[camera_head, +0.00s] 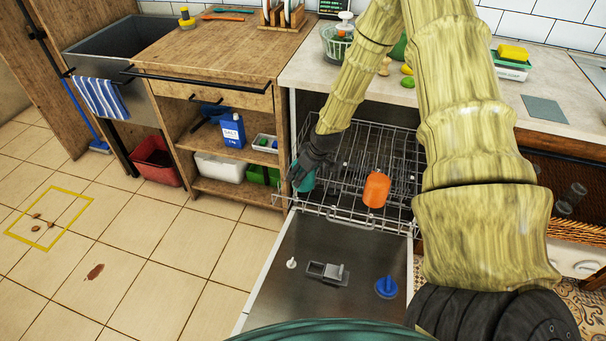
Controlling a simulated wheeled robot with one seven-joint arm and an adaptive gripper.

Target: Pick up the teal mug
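The teal mug (305,184) is at the left front of the wire rack, partly hidden by the dark fingers of my gripper. My gripper (299,174) reaches down from above and its fingers are at the mug, overlapping it in the picture. I cannot tell whether the fingers touch or hold the mug, or how wide they are. The mug's handle and base are not clear.
An orange cup (376,190) stands in the dishwasher rack (345,218) to the right of the mug. The open dishwasher door (335,245) lies below, holding a blue plunger-like piece (387,287). A wooden cabinet (262,100) stands close on the left.

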